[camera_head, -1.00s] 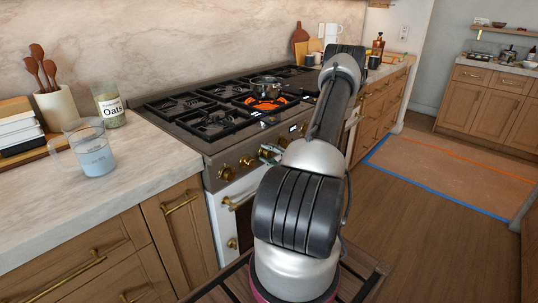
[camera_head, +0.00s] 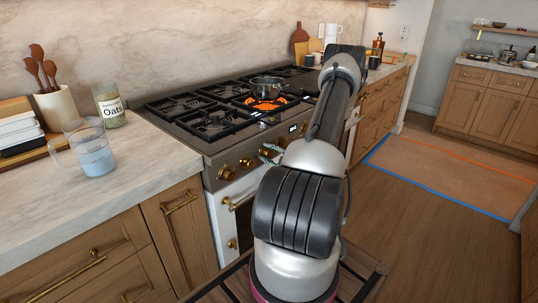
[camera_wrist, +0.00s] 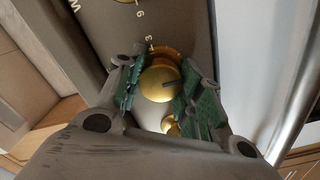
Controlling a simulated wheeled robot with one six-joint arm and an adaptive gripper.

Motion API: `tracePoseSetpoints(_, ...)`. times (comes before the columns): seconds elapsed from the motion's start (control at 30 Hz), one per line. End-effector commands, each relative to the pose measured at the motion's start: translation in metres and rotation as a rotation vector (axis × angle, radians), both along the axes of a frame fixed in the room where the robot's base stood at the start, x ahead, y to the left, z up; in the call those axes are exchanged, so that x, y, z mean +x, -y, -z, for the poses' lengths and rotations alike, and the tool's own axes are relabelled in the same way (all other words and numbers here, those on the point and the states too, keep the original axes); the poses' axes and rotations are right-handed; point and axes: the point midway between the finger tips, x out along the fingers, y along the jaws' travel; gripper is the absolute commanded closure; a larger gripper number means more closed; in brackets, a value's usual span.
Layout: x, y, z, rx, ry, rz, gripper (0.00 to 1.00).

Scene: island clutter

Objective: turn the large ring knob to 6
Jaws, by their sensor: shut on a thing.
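The brass ring knob (camera_wrist: 158,84) is on the range's front panel, between the green-padded fingers of my gripper (camera_wrist: 157,92) in the wrist view. The fingers are shut on it from both sides. A dark pointer line on its face points right in the picture. A brass rim shows behind it, with the mark 3 and a mark that reads as 6 or 9 close by on the panel.
Other brass knobs (camera_head: 226,173) sit to the left on the panel, above the oven handle (camera_head: 238,199). A measuring jug (camera_head: 91,148) and an oats jar (camera_head: 110,106) stand on the left counter.

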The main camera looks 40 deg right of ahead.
Motion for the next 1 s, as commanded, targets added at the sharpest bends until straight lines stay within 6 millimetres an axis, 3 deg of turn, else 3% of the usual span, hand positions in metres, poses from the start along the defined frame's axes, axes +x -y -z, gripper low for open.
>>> tracePoseSetpoints(0.1, -0.001, 0.0, 0.002, 0.001, -0.005, 0.003, 0.88)
tracePoseSetpoints(0.13, -0.001, 0.0, 0.002, 0.001, -0.005, 0.003, 0.58)
tracePoseSetpoints(0.23, -0.001, 0.0, 0.001, 0.001, -0.004, 0.002, 0.42)
tracePoseSetpoints(0.53, -0.001, 0.0, 0.001, -0.001, -0.002, 0.001, 0.42)
tracePoseSetpoints(0.67, -0.011, 0.002, 0.001, -0.001, -0.001, 0.002, 0.42)
tracePoseSetpoints(1.0, -0.083, 0.008, 0.001, 0.001, -0.002, 0.006, 0.42)
